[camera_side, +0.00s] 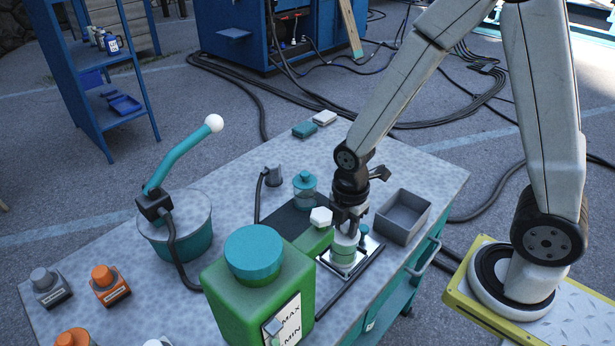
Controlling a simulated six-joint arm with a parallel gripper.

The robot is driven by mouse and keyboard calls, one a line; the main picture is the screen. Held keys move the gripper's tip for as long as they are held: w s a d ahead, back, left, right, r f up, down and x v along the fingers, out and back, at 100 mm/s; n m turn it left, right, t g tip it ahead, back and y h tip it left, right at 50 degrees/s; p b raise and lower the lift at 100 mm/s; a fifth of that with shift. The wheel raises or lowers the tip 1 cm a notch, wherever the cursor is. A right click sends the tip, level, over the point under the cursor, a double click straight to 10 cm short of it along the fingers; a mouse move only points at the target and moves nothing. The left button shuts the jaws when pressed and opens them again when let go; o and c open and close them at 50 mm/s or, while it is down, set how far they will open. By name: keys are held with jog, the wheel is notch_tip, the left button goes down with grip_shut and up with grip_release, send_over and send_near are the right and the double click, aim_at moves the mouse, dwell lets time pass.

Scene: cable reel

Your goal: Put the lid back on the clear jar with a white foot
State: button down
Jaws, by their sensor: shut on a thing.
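My gripper (348,218) points straight down over the right part of the table, shut on a pale, whitish piece that looks like the lid (346,237). Directly below it is a clear jar (342,257) with a greenish look and a pale base, on a shiny metal plate. The lid is over the jar's mouth; whether it is seated or just above cannot be told, as the fingers and the green can hide part of it. Another clear jar (304,188), with a teal lid on, stands left of my gripper on a dark mat.
A big green can (230,300) with a teal cap stands in front, close to the jar. A grey open bin (403,215) is to the right. A teal bucket (180,240) with a lever pump and hose stands left.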

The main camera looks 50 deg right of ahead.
grip_release()
dwell(0.4)
jog(key=shift+r, duration=0.2)
jog(key=shift+r, duration=3.3)
grip_shut()
